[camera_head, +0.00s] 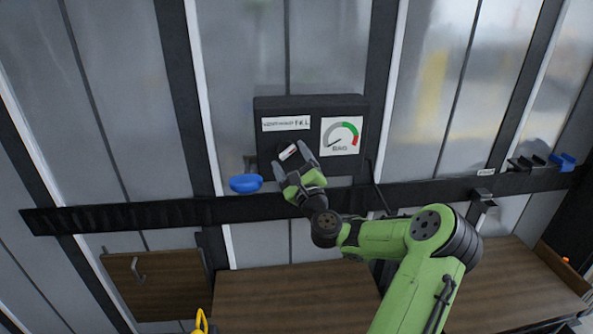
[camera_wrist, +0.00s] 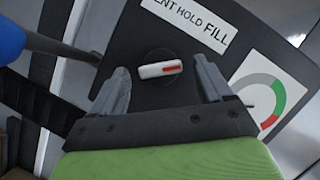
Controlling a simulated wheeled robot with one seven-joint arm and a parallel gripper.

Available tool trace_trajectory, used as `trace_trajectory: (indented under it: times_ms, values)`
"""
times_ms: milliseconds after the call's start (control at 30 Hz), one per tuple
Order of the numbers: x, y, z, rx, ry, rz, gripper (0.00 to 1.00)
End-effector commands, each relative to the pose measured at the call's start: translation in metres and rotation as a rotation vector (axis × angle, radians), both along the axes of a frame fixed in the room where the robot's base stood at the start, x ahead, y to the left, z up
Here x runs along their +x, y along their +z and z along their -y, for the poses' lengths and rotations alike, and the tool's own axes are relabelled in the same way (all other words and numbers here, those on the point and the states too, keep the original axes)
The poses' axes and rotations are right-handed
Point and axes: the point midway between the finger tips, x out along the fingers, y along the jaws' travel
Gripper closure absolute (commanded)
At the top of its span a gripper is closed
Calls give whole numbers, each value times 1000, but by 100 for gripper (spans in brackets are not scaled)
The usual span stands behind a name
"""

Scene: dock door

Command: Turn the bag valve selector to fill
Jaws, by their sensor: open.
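The selector knob (camera_wrist: 160,70) is a white bar with a red mark on its right end, on a dark round base. It sits on a black valve panel (camera_head: 265,104), under a label strip (camera_wrist: 187,20) on which I read "HOLD" and "FILL". In the wrist view the bar lies nearly level, its red end to the right. In the head view the knob (camera_head: 287,153) shows just beyond my fingers. My gripper (camera_head: 292,163) is open, with one finger on each side of the knob. In the wrist view my gripper (camera_wrist: 163,86) shows gaps between both fingers and the knob.
A gauge (camera_head: 341,136) with green and red bands is right of the knob. A blue object (camera_head: 246,184) is close left of my gripper. A black rail (camera_head: 130,216) runs along the wall below the panel. Wooden surfaces (camera_head: 290,290) lie lower down.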

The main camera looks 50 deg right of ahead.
Motion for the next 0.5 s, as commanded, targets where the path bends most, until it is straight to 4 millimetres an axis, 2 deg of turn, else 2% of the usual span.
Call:
trace_trajectory:
  times_ms: [167,500]
  values:
    - [-33,-19,-14,3,-2,-3,21]
    - [-116,-47,-53,2,-8,-1,21]
